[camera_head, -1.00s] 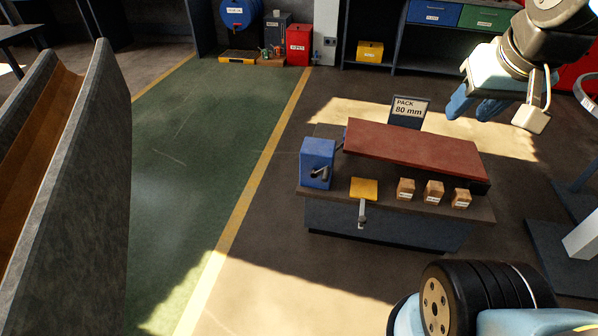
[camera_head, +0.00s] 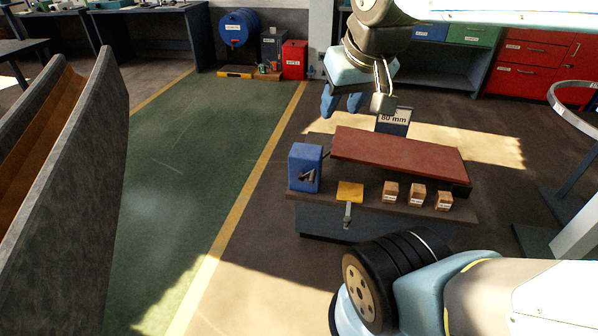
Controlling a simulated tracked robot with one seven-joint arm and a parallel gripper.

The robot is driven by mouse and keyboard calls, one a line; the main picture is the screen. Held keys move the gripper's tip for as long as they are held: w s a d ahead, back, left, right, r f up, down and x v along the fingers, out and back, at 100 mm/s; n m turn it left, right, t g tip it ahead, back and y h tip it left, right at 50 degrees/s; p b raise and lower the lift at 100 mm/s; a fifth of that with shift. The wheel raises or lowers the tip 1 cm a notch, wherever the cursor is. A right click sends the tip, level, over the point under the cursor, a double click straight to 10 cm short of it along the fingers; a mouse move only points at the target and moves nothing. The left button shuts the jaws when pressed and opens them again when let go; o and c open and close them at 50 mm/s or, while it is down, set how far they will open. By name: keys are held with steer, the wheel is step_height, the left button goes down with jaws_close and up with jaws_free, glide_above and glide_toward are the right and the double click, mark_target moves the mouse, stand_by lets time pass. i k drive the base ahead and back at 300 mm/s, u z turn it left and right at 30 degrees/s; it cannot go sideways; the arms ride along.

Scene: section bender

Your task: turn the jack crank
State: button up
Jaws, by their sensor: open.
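A blue jack box (camera_head: 305,168) stands at the left end of a low grey bench. A dark crank (camera_head: 308,178) is on its front face. A red-brown plate (camera_head: 398,156) lies along the bench, to the right of the box. My gripper (camera_head: 342,112) hangs open and empty, above and behind the bench, fingers pointing down. It is apart from the crank, higher in the picture and a little to the right. No part of the crank is gripped.
On the bench's front edge sit a yellow block (camera_head: 350,192) with a metal lever (camera_head: 347,215) and wooden blocks (camera_head: 417,196). The "80 mm" sign (camera_head: 396,119) stands behind. A grey-walled structure (camera_head: 70,200) rises at far left. Green floor between is clear.

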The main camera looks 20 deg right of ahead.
mark_target(303, 177)
steer(key=u, duration=0.25)
steer(key=i, duration=0.8)
steer(key=z, duration=1.75)
